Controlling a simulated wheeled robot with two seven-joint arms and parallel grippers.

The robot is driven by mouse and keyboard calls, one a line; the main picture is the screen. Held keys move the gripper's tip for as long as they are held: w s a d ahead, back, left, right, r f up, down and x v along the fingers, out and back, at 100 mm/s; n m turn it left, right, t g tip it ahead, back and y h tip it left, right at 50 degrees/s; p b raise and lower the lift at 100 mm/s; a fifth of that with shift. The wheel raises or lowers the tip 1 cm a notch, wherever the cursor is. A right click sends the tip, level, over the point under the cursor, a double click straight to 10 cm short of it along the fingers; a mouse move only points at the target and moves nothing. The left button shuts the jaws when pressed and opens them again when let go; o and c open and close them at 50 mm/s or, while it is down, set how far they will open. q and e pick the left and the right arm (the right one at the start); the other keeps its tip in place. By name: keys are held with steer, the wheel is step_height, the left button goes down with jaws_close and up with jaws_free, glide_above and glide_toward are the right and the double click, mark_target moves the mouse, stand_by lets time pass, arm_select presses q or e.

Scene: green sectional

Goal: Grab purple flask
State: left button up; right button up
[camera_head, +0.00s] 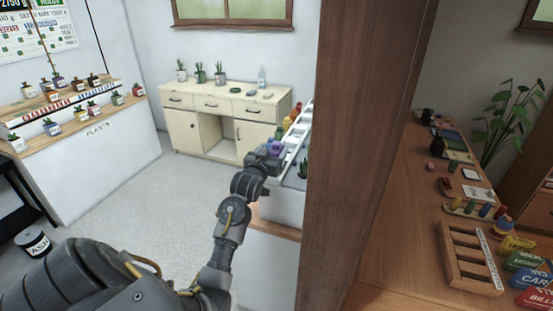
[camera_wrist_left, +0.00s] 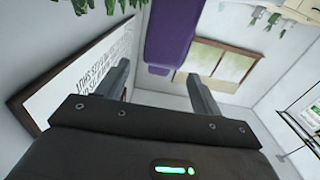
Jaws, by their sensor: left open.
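The purple flask (camera_wrist_left: 170,32) fills the top middle of the left wrist view, just past the fingertips and roughly lined up with the gap between them. In the head view it is a small purple shape (camera_head: 273,147) at the front end of a row of coloured flasks. My left gripper (camera_wrist_left: 158,72) is open, with its two fingers apart and nothing visibly between them. In the head view the left gripper (camera_head: 266,160) is right at the purple flask and partly hides it. I cannot tell whether they touch. My right gripper is not in view.
Other coloured flasks (camera_head: 293,117) stand behind the purple one beside a white rack (camera_head: 297,135). A brown wooden post (camera_head: 350,150) stands close right of the arm. A cream cabinet (camera_head: 220,115) is at the back wall.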

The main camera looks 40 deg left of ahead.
mark_target(275, 148)
arm_select(q)
steer(key=x, duration=0.2)
steer(key=p+x, duration=0.1)
steer(key=x, duration=0.1)
steer(key=shift+w+f+p, duration=0.25)
steer(key=shift+p, duration=0.05)
steer(key=c, duration=0.4)
jaws_close()
steer(key=shift+r, duration=0.1)
